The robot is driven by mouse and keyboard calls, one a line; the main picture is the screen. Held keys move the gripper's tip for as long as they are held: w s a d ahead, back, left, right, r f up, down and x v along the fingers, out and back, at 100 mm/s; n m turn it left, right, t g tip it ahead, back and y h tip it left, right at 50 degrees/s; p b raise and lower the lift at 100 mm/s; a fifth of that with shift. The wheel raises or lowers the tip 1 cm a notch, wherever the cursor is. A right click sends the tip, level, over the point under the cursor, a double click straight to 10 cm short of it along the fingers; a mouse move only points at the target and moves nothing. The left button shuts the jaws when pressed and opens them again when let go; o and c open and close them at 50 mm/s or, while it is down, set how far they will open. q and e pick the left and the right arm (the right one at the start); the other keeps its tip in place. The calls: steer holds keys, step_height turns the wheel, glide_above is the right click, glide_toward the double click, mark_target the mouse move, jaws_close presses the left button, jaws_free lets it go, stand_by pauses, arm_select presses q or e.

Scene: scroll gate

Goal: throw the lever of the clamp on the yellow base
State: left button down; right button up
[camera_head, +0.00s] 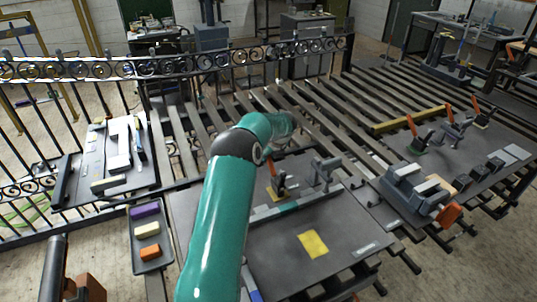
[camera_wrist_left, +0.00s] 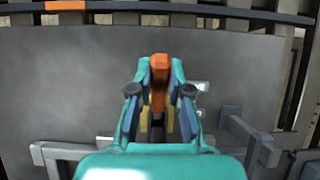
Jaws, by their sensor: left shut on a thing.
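The clamp on the yellow base (camera_head: 280,194) stands on the dark plate in the middle of the head view, with its orange lever (camera_head: 271,168) upright. In the left wrist view the orange lever (camera_wrist_left: 158,85) is between the fingers of my left gripper (camera_wrist_left: 160,72), which is shut on it. Bits of the yellow base (camera_wrist_left: 144,119) show below the fingers. In the head view my teal left arm comes over the plate and its fingers cannot be made out clearly. My right gripper is not in view.
A grey bracket (camera_head: 325,172) stands right beside the clamp. A yellow square (camera_head: 313,243) lies at the plate's front. A tray (camera_head: 151,266) with coloured blocks is at left.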

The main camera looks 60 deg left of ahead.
arm_select(q)
steer(key=shift+a, duration=0.1)
stand_by(0.3)
steer(key=c, duration=1.1)
jaws_free()
steer(key=shift+w+f, duration=0.1)
steer(key=v, duration=1.2)
